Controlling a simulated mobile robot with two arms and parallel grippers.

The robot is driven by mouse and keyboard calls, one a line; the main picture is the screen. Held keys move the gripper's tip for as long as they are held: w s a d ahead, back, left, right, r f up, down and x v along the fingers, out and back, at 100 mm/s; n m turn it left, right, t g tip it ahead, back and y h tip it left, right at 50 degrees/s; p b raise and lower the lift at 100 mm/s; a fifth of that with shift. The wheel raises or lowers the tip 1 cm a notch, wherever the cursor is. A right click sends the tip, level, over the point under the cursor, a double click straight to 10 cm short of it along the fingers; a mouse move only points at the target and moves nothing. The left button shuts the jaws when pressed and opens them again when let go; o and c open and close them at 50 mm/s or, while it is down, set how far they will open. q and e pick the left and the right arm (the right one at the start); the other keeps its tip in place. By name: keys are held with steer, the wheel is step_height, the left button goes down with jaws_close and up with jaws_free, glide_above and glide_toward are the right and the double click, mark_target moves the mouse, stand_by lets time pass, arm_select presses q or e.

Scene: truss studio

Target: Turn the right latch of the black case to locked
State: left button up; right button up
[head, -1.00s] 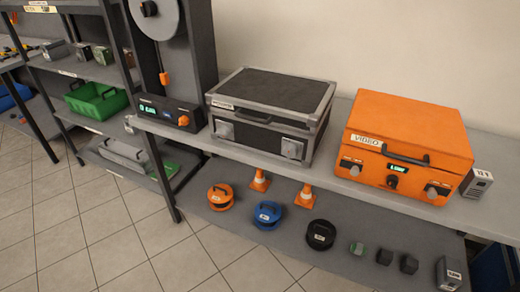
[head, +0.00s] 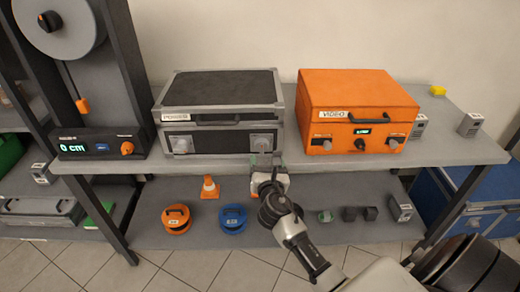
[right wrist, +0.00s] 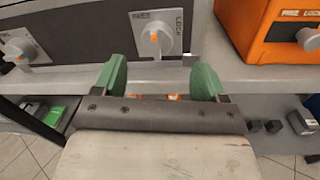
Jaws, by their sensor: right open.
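The black case (head: 222,88) with grey edges stands closed on the upper shelf. Its right latch (head: 263,143) is a light plate with a knob on the front face. In the right wrist view this latch (right wrist: 156,34) shows an orange mark on its knob, a label at upper left and LOCK at right. The knob looks roughly upright; its exact setting is hard to read. The left latch (right wrist: 18,47) is partly in that view. My right gripper (head: 266,164) is just below and in front of the right latch. Its green fingers (right wrist: 158,78) are apart and empty.
The orange VIDEO case (head: 355,92) stands close to the right. A device with a green display (head: 95,146) is at the left. The shelf edge (head: 210,164) runs just below the latches. Reels and a cone (head: 210,188) are on the lower shelf.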

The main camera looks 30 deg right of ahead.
mark_target(263, 150)
steer(key=x, duration=0.6)
steer(key=shift+w, duration=0.4)
steer(key=c, duration=0.9)
